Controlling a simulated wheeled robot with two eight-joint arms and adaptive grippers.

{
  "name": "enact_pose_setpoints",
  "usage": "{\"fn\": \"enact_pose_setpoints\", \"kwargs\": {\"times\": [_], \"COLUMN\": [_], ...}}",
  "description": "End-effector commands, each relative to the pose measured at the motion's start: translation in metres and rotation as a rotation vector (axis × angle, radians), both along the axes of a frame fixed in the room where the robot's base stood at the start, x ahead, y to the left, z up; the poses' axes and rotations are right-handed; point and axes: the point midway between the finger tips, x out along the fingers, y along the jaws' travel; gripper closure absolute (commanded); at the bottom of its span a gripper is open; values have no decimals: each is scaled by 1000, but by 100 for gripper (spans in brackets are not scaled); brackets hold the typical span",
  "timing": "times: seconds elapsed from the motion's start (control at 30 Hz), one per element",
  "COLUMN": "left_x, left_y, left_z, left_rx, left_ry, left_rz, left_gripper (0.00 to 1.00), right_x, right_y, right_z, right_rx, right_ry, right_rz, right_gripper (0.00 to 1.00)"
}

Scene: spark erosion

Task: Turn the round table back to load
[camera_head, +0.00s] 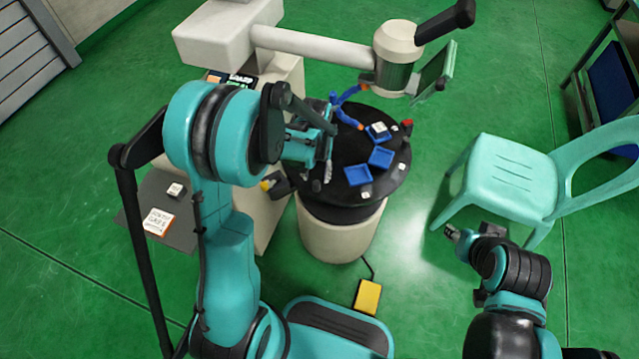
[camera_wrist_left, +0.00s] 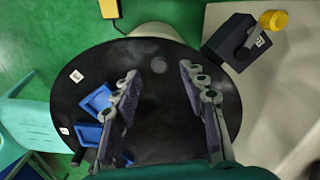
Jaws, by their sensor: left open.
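The round table (camera_head: 397,168) is a black disc on a pale cylindrical base, bearing blue trays and small labelled markers. In the left wrist view its black top (camera_wrist_left: 165,135) fills the middle. My left gripper (camera_head: 325,160) is over the table's left part in the head view. In the left wrist view the left gripper (camera_wrist_left: 163,92) has its two fingers spread apart, with nothing between them but the table top below. Whether the fingers touch the table is unclear. My right gripper (camera_head: 454,233) is low near the chair, small and partly dark; its fingers are not clear.
Blue trays (camera_head: 381,157) sit on the table. A pale machine with a horizontal arm (camera_head: 310,46) reaches above it. A black box with a yellow knob (camera_wrist_left: 272,20) stands beside the table. A yellow pedal (camera_head: 367,297) lies in front. A turquoise chair (camera_head: 508,178) stands right.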

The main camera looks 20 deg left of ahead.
Motion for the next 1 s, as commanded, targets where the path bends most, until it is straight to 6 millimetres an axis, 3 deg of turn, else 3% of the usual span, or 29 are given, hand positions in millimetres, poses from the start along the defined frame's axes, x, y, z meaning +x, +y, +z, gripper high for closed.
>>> {"fn": "enact_pose_setpoints", "kwargs": {"times": [0.1,0.3,0.67,0.7,0.87,1.0], "left_x": [0,1,0,0,0,0], "left_y": [0,0,0,0,0,0], "left_z": [-25,-51,-57,-57,-57,-57], "left_rx": [0,0,0,0,0,0], "left_ry": [-1,-1,-2,-2,-2,-2], "left_rz": [0,0,-1,-1,-1,-1], "left_gripper": [57,57,57,60,100,100], "right_x": [0,0,0,0,0,0], "right_y": [0,0,0,0,0,0], "right_z": [-13,-24,-26,-26,-26,-26], "right_rx": [0,0,0,0,0,0], "right_ry": [0,0,0,0,0,0], "right_rz": [0,0,0,0,0,0], "right_gripper": [60,60,60,60,60,60]}}
